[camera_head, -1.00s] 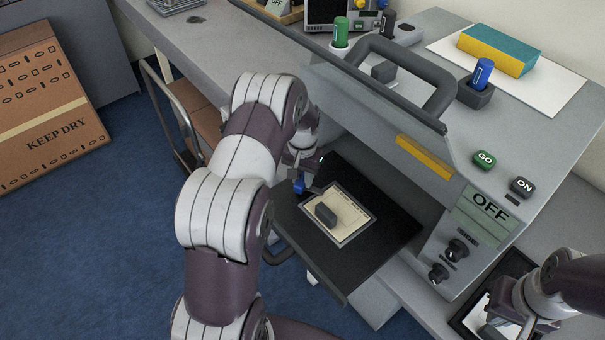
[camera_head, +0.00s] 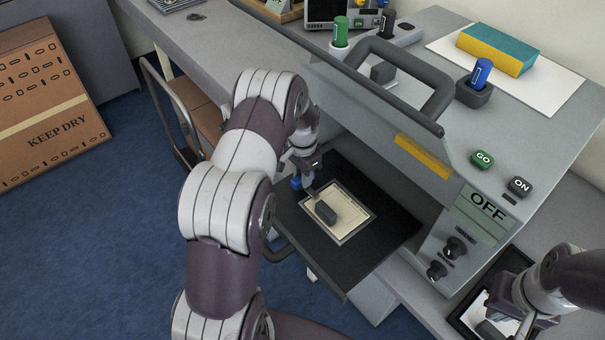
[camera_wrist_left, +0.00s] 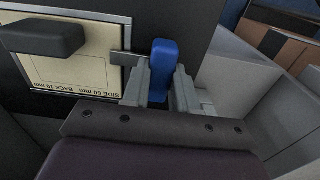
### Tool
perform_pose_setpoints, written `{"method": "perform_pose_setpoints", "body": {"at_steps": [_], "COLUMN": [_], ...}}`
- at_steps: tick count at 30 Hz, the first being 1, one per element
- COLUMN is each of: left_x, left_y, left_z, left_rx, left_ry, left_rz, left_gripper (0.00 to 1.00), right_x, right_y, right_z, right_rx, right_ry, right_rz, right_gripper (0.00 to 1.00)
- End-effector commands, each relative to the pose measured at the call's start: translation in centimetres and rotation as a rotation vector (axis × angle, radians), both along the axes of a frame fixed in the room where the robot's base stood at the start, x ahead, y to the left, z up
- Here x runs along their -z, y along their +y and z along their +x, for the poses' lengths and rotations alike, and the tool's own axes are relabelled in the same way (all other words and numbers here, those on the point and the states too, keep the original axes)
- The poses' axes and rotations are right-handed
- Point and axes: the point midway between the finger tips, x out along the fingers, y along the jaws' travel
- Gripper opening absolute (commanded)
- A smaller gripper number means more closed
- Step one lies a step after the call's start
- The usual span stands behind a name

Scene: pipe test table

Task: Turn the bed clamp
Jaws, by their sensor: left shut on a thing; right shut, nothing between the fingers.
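The bed clamp has a blue upright knob (camera_head: 296,183) at the left edge of the dark bed (camera_head: 375,243). In the left wrist view the blue knob (camera_wrist_left: 163,68) stands between the two fingers of my left gripper (camera_wrist_left: 160,90), which is shut on it. A short grey arm (camera_wrist_left: 123,58) reaches left from the knob onto the edge of the framed card. My left gripper (camera_head: 305,178) partly hides the clamp in the head view. My right gripper (camera_head: 500,322) is shut and empty at the lower right, over a dark-framed tray.
A framed cream card (camera_head: 350,222) with a dark grey block (camera_head: 325,212) lies on the bed. The machine's raised cover handle (camera_head: 440,85) and front panel marked OFF (camera_head: 487,207) stand close by on the right. Blue floor is open at the left.

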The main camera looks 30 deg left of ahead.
Motion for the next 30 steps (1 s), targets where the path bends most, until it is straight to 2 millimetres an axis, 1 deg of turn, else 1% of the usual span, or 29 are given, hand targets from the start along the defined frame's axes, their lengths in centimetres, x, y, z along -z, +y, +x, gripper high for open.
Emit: {"method": "perform_pose_setpoints", "body": {"at_steps": [1,9,10,12,20,22,23,30], "left_x": [0.4,0.4,0.4,0.4,0.1,-0.4,-0.9,-5.7], "left_y": [-0.1,-0.1,-0.1,-0.1,-0.1,0.0,0.0,-0.1], "left_z": [-0.3,-0.3,-0.3,-0.3,-0.1,-0.1,0.0,0.0], "left_rx": [0.004,0.004,0.004,0.004,0.002,0.002,0.002,0.003], "left_ry": [0.01,0.01,0.01,0.01,0.004,0.002,0.001,0.003], "left_rz": [-0.002,-0.002,-0.002,-0.002,-0.001,0.0,0.0,-0.001], "left_gripper": [0.0,0.0,0.34,0.53,0.53,0.53,0.53,0.53], "right_x": [0.1,0.1,0.1,0.1,0.0,0.1,0.2,0.6], "right_y": [0.0,0.0,0.0,0.0,0.0,0.0,0.0,0.0], "right_z": [0.0,0.0,0.0,0.0,0.0,0.0,0.0,0.0], "right_rx": [0.0,0.0,0.0,0.0,0.0,0.0,0.0,0.0], "right_ry": [0.0,0.0,0.0,0.0,0.0,0.0,0.0,0.0], "right_rz": [0.0,0.0,0.0,0.0,0.0,0.0,0.0,0.0], "right_gripper": [0.0,0.0,0.0,0.0,0.0,0.0,0.0,0.0]}}
